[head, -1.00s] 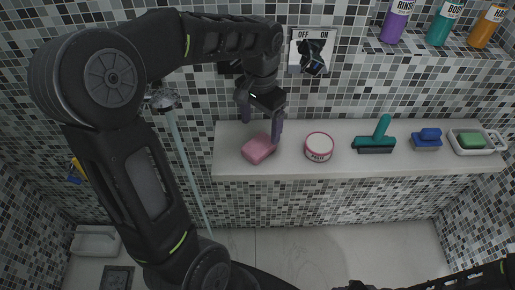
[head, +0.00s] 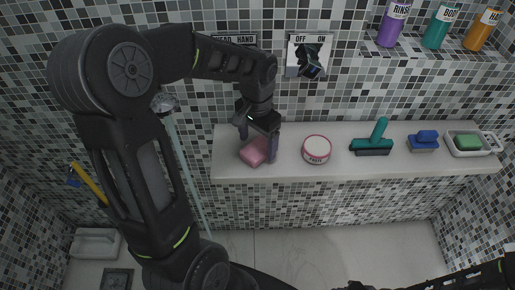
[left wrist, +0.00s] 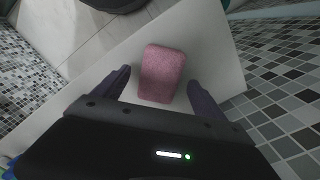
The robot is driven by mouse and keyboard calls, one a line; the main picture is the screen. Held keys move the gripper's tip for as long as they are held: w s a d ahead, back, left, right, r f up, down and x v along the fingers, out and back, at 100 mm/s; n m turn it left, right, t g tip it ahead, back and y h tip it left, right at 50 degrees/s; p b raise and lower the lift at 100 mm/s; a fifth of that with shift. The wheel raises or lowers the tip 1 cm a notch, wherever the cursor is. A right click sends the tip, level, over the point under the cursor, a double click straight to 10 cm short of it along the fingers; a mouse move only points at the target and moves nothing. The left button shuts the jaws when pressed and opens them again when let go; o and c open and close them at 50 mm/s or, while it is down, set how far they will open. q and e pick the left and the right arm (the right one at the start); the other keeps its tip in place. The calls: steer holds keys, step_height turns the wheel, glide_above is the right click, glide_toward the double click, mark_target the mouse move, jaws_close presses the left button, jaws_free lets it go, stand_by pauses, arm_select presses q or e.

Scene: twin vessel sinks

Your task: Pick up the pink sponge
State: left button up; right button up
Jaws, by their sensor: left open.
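The pink sponge (head: 254,152) lies on the left part of the pale ledge (head: 340,168) in the head view. My left gripper (head: 258,150) is open and points down over it, one finger on either side. In the left wrist view the sponge (left wrist: 161,73) shows between and slightly beyond the two open fingers (left wrist: 156,84), with a gap on each side. I cannot tell how high the fingertips are above the ledge. My right gripper does not show clearly; only a dark part of my own arm is at the lower right.
A round tub (head: 316,149) stands just right of the sponge. A tap lever (head: 310,62) is on the wall behind.

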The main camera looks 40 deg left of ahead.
mark_target(258, 147)
arm_select(q)
step_height(258, 147, down, 2)
steer(key=shift+f, duration=0.2)
steer(key=shift+c, duration=0.3)
steer(key=c, duration=1.5)
step_height(258, 147, up, 10)
steer(key=shift+r+b, duration=0.1)
steer(key=shift+b, duration=0.3)
